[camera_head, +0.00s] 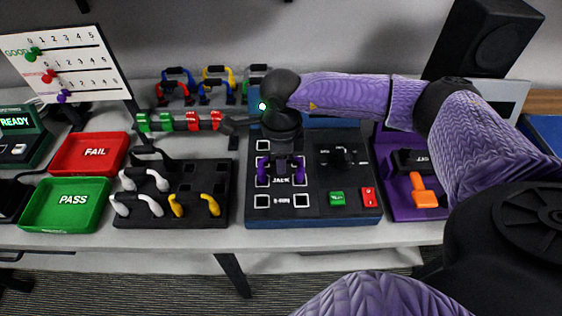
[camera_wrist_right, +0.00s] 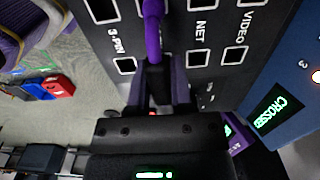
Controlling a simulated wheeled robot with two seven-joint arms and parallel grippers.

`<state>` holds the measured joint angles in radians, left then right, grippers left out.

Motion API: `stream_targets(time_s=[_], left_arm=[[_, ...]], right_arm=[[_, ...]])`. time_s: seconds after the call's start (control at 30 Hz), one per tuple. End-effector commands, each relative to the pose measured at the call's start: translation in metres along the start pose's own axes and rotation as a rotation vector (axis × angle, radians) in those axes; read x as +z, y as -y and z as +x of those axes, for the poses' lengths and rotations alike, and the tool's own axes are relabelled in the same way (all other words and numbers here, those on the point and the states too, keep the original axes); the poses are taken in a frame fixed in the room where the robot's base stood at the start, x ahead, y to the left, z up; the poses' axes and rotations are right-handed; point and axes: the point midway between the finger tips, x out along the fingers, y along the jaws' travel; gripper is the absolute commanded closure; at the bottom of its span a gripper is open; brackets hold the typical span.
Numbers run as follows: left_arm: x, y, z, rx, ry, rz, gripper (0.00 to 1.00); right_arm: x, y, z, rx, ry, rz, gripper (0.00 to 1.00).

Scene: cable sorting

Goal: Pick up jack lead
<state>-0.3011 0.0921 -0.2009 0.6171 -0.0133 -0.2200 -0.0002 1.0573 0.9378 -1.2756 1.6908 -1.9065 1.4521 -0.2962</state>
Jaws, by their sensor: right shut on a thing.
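The jack lead is a short purple lead (camera_head: 300,172) at the sockets by the JACK label on the dark tester panel (camera_head: 313,212). Its two purple ends show on either side of my right gripper (camera_head: 281,163). In the right wrist view the purple lead (camera_wrist_right: 152,35) runs up between the fingers of my right gripper (camera_wrist_right: 158,88), which is shut on it. The gripper hides the lead's middle, and I cannot tell whether its ends are fully seated. My left gripper is not in view.
A green PASS tray (camera_head: 38,213) and red FAIL tray (camera_head: 76,153) stand at the left. A black holder (camera_head: 185,217) carries white and yellow leads. A rail of green and red leads (camera_head: 180,122) stands behind it. The tester's screen (camera_wrist_right: 278,114) reads CROSSED.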

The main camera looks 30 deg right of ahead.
Motion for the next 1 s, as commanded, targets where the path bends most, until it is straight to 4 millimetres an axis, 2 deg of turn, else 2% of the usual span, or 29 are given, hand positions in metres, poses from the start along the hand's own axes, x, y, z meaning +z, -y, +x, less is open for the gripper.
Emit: stream_targets(time_s=[0.27,0.37,0.6,0.8,1.0], left_arm=[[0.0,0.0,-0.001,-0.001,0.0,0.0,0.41],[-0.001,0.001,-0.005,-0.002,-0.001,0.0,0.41],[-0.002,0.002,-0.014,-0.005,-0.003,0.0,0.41],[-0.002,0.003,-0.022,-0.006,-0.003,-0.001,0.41],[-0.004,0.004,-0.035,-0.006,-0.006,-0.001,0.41]], right_arm=[[0.0,0.0,-0.002,-0.001,0.001,0.0,1.0],[0.001,0.001,-0.019,-0.004,0.004,0.0,1.0],[0.001,0.001,-0.082,-0.003,0.003,0.0,1.0],[0.0,0.0,-0.109,0.0,0.001,0.0,1.0],[0.0,0.0,-0.126,0.0,0.001,0.0,1.0]])
